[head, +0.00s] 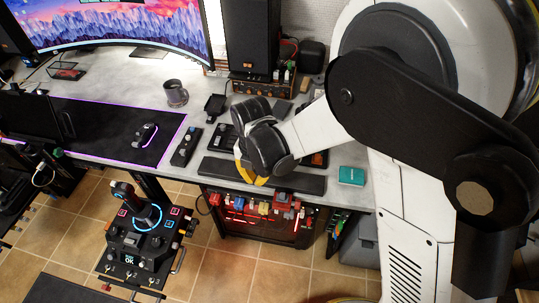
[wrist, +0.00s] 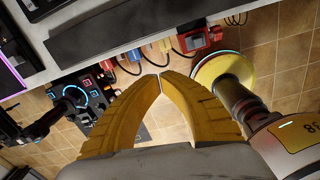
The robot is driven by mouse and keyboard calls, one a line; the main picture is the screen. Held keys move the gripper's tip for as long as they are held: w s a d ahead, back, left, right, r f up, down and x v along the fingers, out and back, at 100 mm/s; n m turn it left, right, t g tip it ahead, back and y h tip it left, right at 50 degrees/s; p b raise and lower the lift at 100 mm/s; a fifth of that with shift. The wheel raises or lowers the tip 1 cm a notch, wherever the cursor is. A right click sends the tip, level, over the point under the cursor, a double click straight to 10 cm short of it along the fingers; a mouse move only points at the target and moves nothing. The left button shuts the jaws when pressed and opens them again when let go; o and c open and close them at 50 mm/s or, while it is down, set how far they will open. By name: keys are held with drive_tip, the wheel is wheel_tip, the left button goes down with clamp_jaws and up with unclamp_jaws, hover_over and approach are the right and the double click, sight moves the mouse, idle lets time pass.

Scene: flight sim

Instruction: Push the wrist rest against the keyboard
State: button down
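The wrist rest (head: 300,181) is a long dark bar lying along the desk's front edge, partly covered by my gripper in the head view. In the wrist view the wrist rest (wrist: 112,30) crosses the top, with a pale strip of desk between it and a dark edge, probably the keyboard (wrist: 38,8). In the head view the keyboard (head: 224,139) is mostly hidden behind my arm. My gripper (head: 257,181) has yellow fingers pointing down near the wrist rest's front side. In the wrist view the fingertips (wrist: 162,74) meet, with nothing between them; contact with the wrist rest cannot be told.
A black control box (head: 186,147) and a mouse (head: 145,134) on a dark mat lie left. A mug (head: 176,94) stands farther back. A joystick stand (head: 140,240) and hanging red gear (head: 260,207) are below the desk edge.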

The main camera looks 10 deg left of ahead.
sight(257, 189)
drive_tip(key=shift+n, duration=0.8)
drive_tip(key=f+b, duration=0.1)
drive_tip(key=f, duration=0.3)
drive_tip(key=w+f+b, duration=0.1)
drive_tip(key=f+b, duration=0.1)
drive_tip(key=f, duration=0.2)
drive_tip(key=w+f+b, duration=0.1)
drive_tip(key=f+b, duration=0.1)
drive_tip(key=f, duration=0.2)
drive_tip(key=shift+w+a+f, duration=0.1)
drive_tip(key=shift+w+a, duration=0.1)
drive_tip(key=shift+a, duration=0.05)
drive_tip(key=shift+w, duration=0.6)
drive_tip(key=w, duration=0.4)
drive_tip(key=shift+w+d+b, duration=0.25)
drive_tip(key=shift+w+b, duration=0.1)
drive_tip(key=shift+w, duration=0.05)
